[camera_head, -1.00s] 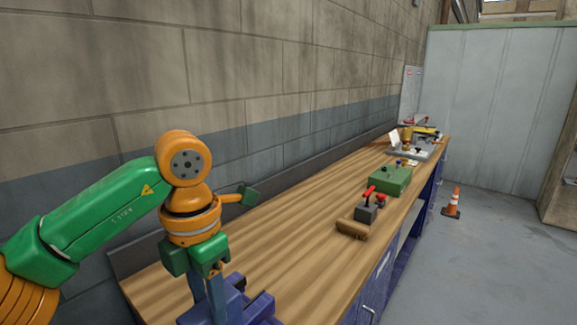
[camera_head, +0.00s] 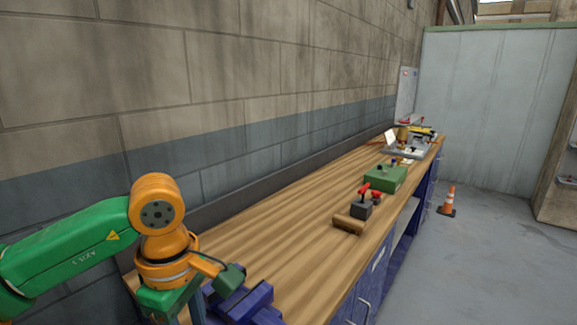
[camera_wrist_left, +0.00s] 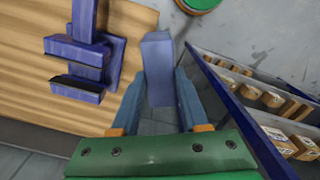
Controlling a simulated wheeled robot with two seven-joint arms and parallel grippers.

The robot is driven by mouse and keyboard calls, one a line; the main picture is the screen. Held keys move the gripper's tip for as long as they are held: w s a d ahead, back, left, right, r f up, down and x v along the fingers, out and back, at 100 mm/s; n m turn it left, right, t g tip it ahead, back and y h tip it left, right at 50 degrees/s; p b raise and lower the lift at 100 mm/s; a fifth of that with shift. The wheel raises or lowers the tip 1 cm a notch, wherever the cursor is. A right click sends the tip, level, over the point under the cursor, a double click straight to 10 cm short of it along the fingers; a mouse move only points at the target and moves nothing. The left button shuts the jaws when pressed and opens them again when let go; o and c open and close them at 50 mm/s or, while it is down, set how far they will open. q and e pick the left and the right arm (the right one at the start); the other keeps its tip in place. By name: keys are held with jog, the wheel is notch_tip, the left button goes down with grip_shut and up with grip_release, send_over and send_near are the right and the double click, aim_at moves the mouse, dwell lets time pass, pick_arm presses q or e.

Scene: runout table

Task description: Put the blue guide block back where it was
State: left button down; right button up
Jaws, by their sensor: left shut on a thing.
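The blue guide block (camera_wrist_left: 157,50) is upright between the fingers of my left gripper (camera_wrist_left: 159,88) in the left wrist view. The gripper is shut on it, with grey floor behind it, beside the end of the wooden bench top. In the head view my left gripper is at the bottom left, mostly cut off by the frame, and the block cannot be made out there. A dark blue vise (camera_wrist_left: 88,58) sits on the bench to the left of the block; it also shows in the head view (camera_head: 245,303). My right gripper is not in view.
The wooden bench (camera_head: 265,235) runs along the wall, its middle clear. A block with a red-handled clamp (camera_head: 360,207), a green box (camera_head: 385,179) and several tools stand farther along. An orange cone (camera_head: 447,202) is on the floor. Cardboard boxes (camera_wrist_left: 282,103) sit on shelving.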

pick_arm(q)
jog(key=s+a+f+m, duration=0.1)
jog(key=s+f+m, duration=0.4)
jog(key=m, duration=1)
notch_tip(320, 180, down, 3)
jog(key=shift+a+f, duration=0.15)
jog(key=shift+a, duration=0.2)
jog(key=shift+s, duration=0.15)
